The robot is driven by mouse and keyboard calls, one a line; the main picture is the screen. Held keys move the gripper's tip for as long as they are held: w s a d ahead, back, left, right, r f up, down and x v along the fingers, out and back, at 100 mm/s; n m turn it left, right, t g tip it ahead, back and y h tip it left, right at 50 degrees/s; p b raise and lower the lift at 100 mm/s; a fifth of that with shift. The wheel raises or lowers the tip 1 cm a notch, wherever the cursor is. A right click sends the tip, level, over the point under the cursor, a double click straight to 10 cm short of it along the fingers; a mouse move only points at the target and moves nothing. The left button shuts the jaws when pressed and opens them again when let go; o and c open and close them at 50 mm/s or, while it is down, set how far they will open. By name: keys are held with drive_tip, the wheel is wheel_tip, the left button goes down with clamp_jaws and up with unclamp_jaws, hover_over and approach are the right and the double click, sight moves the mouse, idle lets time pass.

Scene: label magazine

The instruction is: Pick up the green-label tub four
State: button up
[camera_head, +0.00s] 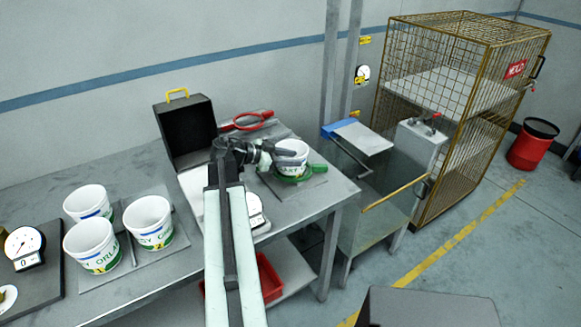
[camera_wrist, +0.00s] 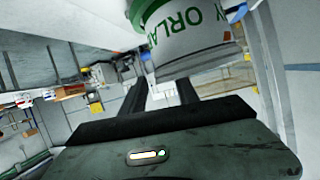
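A white tub (camera_head: 292,151) stands on a grey mat at the right end of the bench. My gripper (camera_head: 279,155) is right at its left side. In the wrist view a white tub (camera_wrist: 180,52) with green lettering fills the upper middle, close beyond my fingers. The two dark fingers (camera_wrist: 161,92) are apart with a gap between them, and the tub does not show clamped there. Whether they touch the tub cannot be told. Its number is hidden. Several other white tubs stand at left: a green-label one (camera_head: 148,222), another green-label one (camera_head: 92,246) and a blue-label one (camera_head: 88,203).
A black box (camera_head: 186,130) with a yellow handle and red-handled pliers (camera_head: 247,121) stand behind my arm. A dial scale (camera_head: 24,247) is at far left. A wire cage (camera_head: 450,100) stands right of the bench.

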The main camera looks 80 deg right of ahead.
drive_tip(key=shift+x, duration=1.15)
drive_tip(key=shift+c, duration=0.4)
clamp_jaws()
drive_tip(key=shift+a, duration=0.1)
